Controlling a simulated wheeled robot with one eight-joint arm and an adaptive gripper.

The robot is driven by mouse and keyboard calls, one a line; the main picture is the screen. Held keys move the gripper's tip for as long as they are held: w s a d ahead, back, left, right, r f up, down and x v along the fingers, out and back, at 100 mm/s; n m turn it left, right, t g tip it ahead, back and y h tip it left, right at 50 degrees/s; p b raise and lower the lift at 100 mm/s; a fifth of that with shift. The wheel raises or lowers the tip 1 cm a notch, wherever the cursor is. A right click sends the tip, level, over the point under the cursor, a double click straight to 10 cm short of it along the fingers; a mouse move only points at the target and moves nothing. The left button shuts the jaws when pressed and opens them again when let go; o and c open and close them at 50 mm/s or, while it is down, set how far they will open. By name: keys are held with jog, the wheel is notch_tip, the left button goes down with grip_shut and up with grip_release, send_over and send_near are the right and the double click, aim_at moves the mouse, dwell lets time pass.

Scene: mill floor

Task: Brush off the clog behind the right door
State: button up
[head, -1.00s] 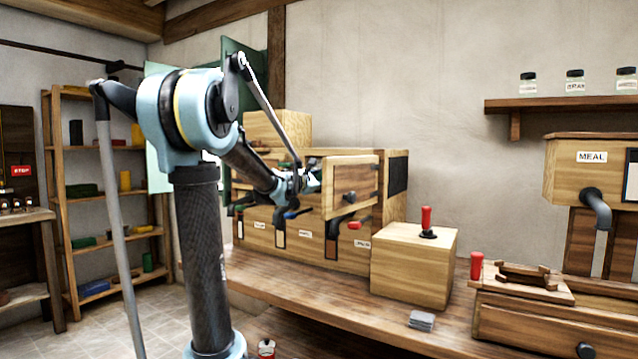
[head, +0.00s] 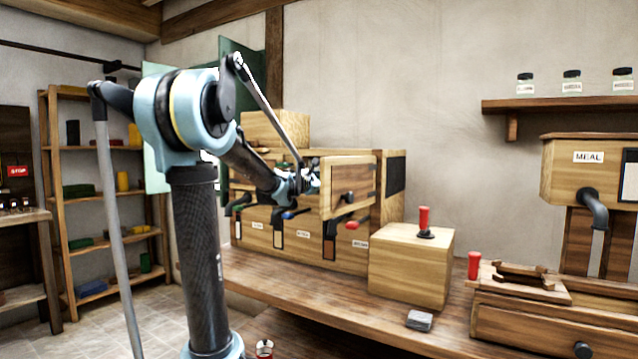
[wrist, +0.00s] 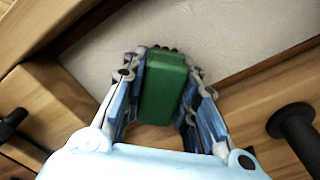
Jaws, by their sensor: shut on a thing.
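My gripper (wrist: 166,66) is shut on a green brush (wrist: 163,92), a block with dark bristles at its far end in the wrist view. In the head view my gripper (head: 310,174) is beside a small wooden door (head: 352,178), which stands open at the right of the wooden bin cabinet (head: 391,210). The opening behind this door is hidden by the door and my arm, and I see no clog. Bare wood and a pale surface show around the brush in the wrist view.
Levers with coloured knobs, one of them red (head: 352,225), stick out below the door. A wooden box (head: 410,270) with a red-handled lever (head: 425,220) stands to the right on the bench (head: 300,297). A dark round handle (wrist: 292,122) is right of my gripper in the wrist view.

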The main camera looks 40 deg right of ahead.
jog(key=shift+s+d, duration=0.75)
jog(key=shift+s, duration=1)
jog(key=shift+s+d, duration=0.8)
jog(key=shift+s, duration=1)
jog(key=shift+s+d, duration=0.75)
jog(key=shift+s, duration=1)
jog(key=shift+r, duration=0.6)
jog(key=shift+w+a, duration=0.4)
jog(key=shift+w, duration=0.35)
jog(key=shift+w+a, duration=0.4)
jog(key=shift+w, duration=0.35)
jog(key=shift+w+a, duration=0.55)
jog(key=shift+w, duration=0.95)
jog(key=shift+w+a, duration=0.6)
jog(key=shift+w, duration=0.9)
jog(key=shift+w+a, duration=0.55)
jog(key=shift+w, duration=0.95)
jog(key=shift+r, duration=0.6)
jog(key=shift+s+d, duration=0.35)
jog(key=shift+s, duration=0.45)
jog(key=shift+s+d, duration=0.35)
jog(key=shift+s, duration=0.45)
